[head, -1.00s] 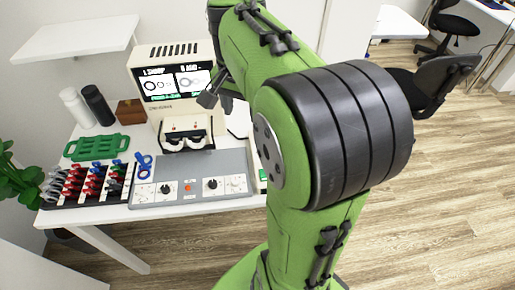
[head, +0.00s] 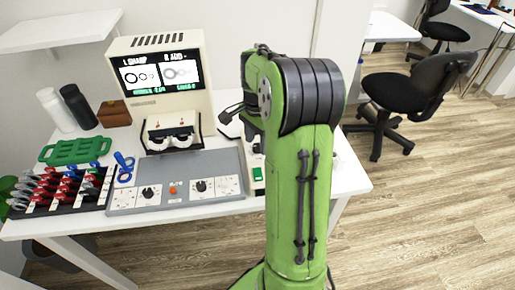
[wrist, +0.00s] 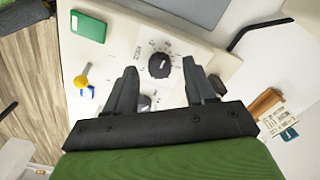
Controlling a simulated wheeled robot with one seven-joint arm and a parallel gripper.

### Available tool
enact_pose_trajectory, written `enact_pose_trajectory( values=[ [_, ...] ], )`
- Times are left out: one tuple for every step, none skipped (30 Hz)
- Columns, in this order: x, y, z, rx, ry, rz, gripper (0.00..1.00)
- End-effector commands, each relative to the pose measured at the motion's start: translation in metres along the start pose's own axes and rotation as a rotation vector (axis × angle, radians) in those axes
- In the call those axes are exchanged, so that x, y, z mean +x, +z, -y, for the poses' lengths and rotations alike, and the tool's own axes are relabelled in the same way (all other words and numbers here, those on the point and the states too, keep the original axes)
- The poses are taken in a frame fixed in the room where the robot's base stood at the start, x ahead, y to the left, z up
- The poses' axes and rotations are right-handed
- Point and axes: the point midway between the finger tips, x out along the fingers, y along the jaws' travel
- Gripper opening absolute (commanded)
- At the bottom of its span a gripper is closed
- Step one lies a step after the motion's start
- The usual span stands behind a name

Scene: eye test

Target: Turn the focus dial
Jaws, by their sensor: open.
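In the wrist view a black round dial (wrist: 159,65) with a white pointer mark sits on a white panel (wrist: 205,95) with printed markings around it. Its lettering is too small to read surely. My gripper (wrist: 160,68) is open and empty, and the dial appears between its two fingertips. I cannot tell how far the fingers are above it; no contact shows. A second dark knob (wrist: 143,102) shows lower, between the fingers. In the head view my green arm hides my gripper and most of this white unit, whose green patch (head: 257,174) still shows.
A grey console (head: 175,172) with black knobs and an orange button lies left of my arm. Behind it stands a viewer with a lit screen (head: 160,75). A rack of red and blue-handled items (head: 60,190) and a green tray (head: 75,151) are at left. A yellow-topped lever (wrist: 82,81) stands near the dial.

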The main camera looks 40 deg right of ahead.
Motion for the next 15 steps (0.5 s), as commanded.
enact_pose_trajectory(
  values=[
    [0.008, 0.0, -0.0002, 0.0, 0.001, 0.001, 0.55],
    [0.01, 0.0001, -0.0003, 0.0, 0.001, 0.001, 0.55],
    [0.0117, 0.0001, -0.0003, 0.0, 0.001, 0.0, 0.55],
    [0.0124, 0.0001, -0.0002, 0.0, 0.0, 0.0, 0.55],
    [0.0126, 0.0001, -0.0002, 0.0, 0.0, 0.0, 0.55],
    [0.0126, 0.0, -0.0001, 0.0, -0.001, -0.001, 0.55],
    [0.0123, 0.0, 0.0, 0.0, -0.001, -0.001, 0.55],
    [0.012, 0.0, 0.0, 0.0, -0.001, -0.001, 0.55],
    [0.0118, 0.0, 0.0, 0.0, -0.001, -0.001, 0.55],
    [0.0117, 0.0, 0.0, 0.0, -0.001, -0.001, 0.55],
    [0.0117, 0.0, 0.0, 0.0, -0.001, -0.001, 0.55],
    [0.0116, 0.0, 0.0, 0.0, -0.001, -0.001, 0.49],
    [0.0116, 0.0, 0.0, 0.0, -0.001, -0.001, 0.44],
    [0.0115, 0.0, 0.0, 0.0, -0.001, -0.001, 0.39],
    [0.0115, 0.0, 0.0, 0.0, -0.001, -0.001, 0.33]
  ],
)
